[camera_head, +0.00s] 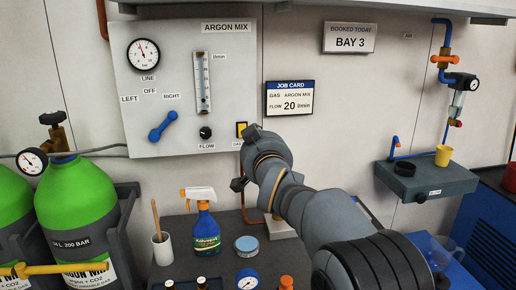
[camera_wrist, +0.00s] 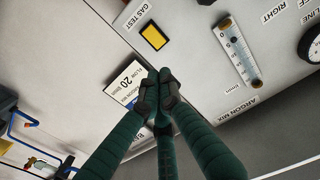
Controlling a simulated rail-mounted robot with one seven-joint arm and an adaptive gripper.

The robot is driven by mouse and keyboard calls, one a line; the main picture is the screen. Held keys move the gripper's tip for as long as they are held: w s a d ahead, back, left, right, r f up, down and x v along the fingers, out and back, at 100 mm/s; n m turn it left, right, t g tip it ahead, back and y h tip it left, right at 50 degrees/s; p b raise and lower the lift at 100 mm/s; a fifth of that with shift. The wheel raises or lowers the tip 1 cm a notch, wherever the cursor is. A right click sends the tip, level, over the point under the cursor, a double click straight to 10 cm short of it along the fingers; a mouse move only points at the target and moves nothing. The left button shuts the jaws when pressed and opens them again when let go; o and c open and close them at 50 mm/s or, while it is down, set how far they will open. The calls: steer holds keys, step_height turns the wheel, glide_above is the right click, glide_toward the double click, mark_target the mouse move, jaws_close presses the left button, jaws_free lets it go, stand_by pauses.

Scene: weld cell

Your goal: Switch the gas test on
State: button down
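The gas test switch is a yellow rocker in a black frame (camera_wrist: 154,36), beside the GAS TEST label on the grey panel (camera_head: 190,75). In the head view the yellow switch (camera_head: 241,129) shows at the panel's lower right, just left of my arm's end, which partly covers its label. My gripper (camera_wrist: 158,88) has its dark fingers drawn together at the tips, with nothing seen between them. In the wrist view the tips appear below the switch, near the panel edge and the job card (camera_wrist: 128,80). A gap shows between tips and switch; their depth from the panel is unclear.
The panel also carries a blue lever (camera_head: 162,126) tilted up toward RIGHT, a flow tube (camera_head: 203,83), a flow knob (camera_head: 205,132) and a line gauge (camera_head: 143,54). A spray bottle (camera_head: 206,235) and tins stand on the bench below. Green cylinders (camera_head: 78,205) stand at left.

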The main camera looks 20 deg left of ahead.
steer(key=b+v, duration=0.1)
steer(key=v, duration=0.5)
steer(key=shift+r, duration=0.2)
steer(key=shift+w+a, duration=0.1)
steer(key=shift+w, duration=0.05)
